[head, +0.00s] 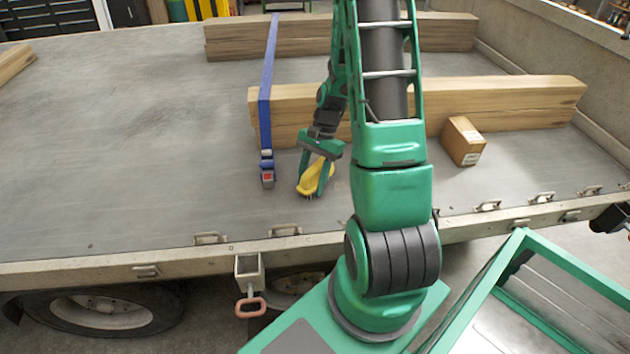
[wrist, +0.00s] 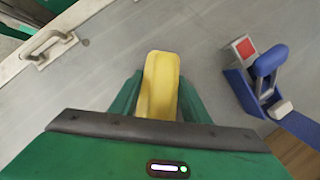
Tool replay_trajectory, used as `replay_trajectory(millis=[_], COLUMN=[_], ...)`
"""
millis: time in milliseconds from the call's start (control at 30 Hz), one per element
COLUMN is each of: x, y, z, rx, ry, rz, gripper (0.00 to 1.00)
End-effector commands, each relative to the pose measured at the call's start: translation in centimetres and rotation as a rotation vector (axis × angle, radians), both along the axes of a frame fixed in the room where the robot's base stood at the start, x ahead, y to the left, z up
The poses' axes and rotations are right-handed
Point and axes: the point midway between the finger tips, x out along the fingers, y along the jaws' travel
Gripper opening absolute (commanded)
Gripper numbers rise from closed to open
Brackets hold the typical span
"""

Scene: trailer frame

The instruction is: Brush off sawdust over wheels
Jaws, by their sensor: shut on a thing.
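My gripper (head: 315,179) is low over the flatbed deck, shut on a yellow brush (head: 317,177), of which mostly the yellow back shows. The brush also shows between my fingers in the wrist view (wrist: 159,86). Its lower edge is close to the deck; I cannot tell whether it touches. The trailer bed (head: 130,150) is grey and worn. Wheels (head: 105,312) show below the bed's near edge at lower left, partly hidden by the bed. I cannot make out clear sawdust; only a few tiny specks show near the brush.
A blue ratchet strap (head: 267,100) with its buckle (wrist: 258,75) lies just left of my gripper, over timber beams (head: 500,103). A cardboard box (head: 463,141) stands to the right. Metal tie-down brackets (head: 210,238) line the near edge. The deck's left side is clear.

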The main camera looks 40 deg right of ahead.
Motion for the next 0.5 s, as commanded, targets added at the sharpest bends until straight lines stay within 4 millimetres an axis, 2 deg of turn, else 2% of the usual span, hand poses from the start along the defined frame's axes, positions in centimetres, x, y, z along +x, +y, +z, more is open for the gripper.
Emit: replay_trajectory(millis=[500], x=[1.5], y=[2.3], z=[-0.2], rx=[0.003], ry=[0.000], rz=[0.004], gripper=[0.21])
